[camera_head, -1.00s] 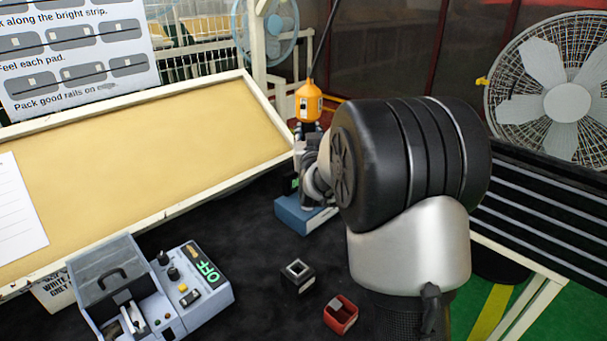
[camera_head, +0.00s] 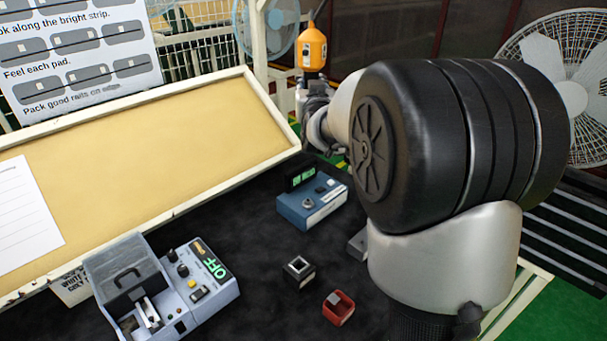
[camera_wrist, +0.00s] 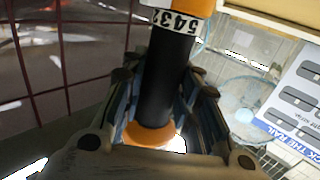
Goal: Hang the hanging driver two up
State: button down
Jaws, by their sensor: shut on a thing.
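My gripper (camera_head: 313,92) is just below the orange body, partly hidden behind my own arm. The fingers are shut on this black part. The driver stands roughly upright. Its cord above is barely seen now.
A blue box with a green display (camera_head: 312,202) stands on the dark table below the gripper. A tilted tan board (camera_head: 150,150) fills the left; a fan (camera_head: 570,98) is right.

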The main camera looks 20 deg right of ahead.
jog(key=s+d+r+b, duration=0.1)
jog(key=s+b, duration=0.5)
jog(key=s, duration=0.8)
jog(key=shift+s+r, duration=0.2)
jog(key=shift+r, duration=0.15)
jog(key=c, duration=1.2)
grip_release()
jog(key=shift+o, duration=1)
jog(key=shift+f, duration=0.15)
jog(key=o, duration=0.8)
